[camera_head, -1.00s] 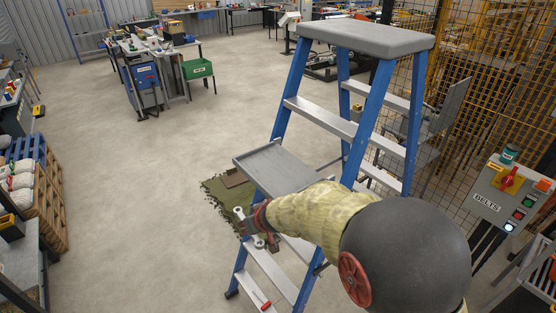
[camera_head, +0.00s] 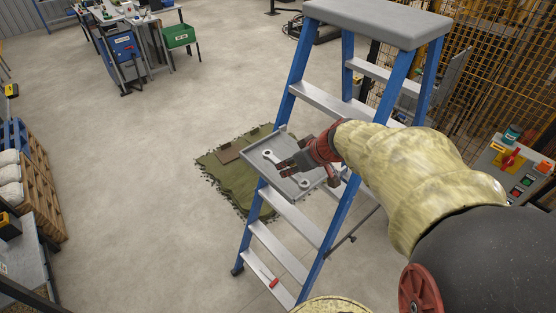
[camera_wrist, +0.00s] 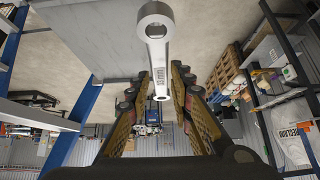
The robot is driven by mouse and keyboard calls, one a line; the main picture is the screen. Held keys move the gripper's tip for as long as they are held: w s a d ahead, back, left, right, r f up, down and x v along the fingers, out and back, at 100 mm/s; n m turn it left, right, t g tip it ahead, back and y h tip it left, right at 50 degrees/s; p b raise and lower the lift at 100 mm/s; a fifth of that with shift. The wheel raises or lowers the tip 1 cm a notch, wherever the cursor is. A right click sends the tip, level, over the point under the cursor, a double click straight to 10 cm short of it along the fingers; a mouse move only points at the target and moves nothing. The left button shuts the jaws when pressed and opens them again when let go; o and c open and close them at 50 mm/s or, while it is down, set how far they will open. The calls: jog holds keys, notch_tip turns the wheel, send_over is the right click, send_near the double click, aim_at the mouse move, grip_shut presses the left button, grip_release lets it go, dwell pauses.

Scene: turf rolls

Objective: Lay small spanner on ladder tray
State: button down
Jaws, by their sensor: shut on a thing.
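The ladder tray (camera_head: 268,178) is a grey shallow tray on the blue stepladder (camera_head: 292,75). My gripper (camera_head: 288,163), in a red and dark casing, reaches over the tray from the right. It is shut on the small spanner (camera_head: 270,156), a silver tool whose ring end sticks out to the left above the tray. In the wrist view the spanner (camera_wrist: 157,50) lies between my fingers (camera_wrist: 160,80), ring end at the top. A grey flat surface shows behind it at left. I cannot tell whether the spanner touches the tray.
A red-handled item (camera_head: 273,283) lies on a low ladder step. A green turf piece (camera_head: 232,185) lies on the floor behind the ladder. A control box (camera_head: 515,170) stands at right, a pallet stack (camera_head: 38,190) at left.

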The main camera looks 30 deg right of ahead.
jog(key=w+d+f+p, duration=0.2)
jog(key=w+f, duration=0.1)
jog(key=w, duration=0.4)
send_over(275, 169)
jog(key=s, duration=0.2)
jog(key=f, duration=0.5)
jog(key=shift+s+d+f+p, duration=0.15)
jog(key=shift+s+f+p, duration=0.1)
jog(key=shift+p, duration=0.1)
jog(key=shift+w+d+f+p, duration=0.1)
jog(key=shift+w+f+p, duration=0.15)
jog(key=shift+f, duration=0.7)
jog(key=shift+w+f+p, duration=0.1)
jog(key=shift+f+p, duration=0.2)
jog(key=shift+f, duration=0.65)
jog(key=shift+s, duration=0.1)
jog(key=shift+f+b, duration=0.4)
jog(key=shift+b, duration=0.25)
jog(key=c, duration=1.7)
grip_release()
jog(key=shift+s+f, duration=0.1)
jog(key=shift+o, duration=0.6)
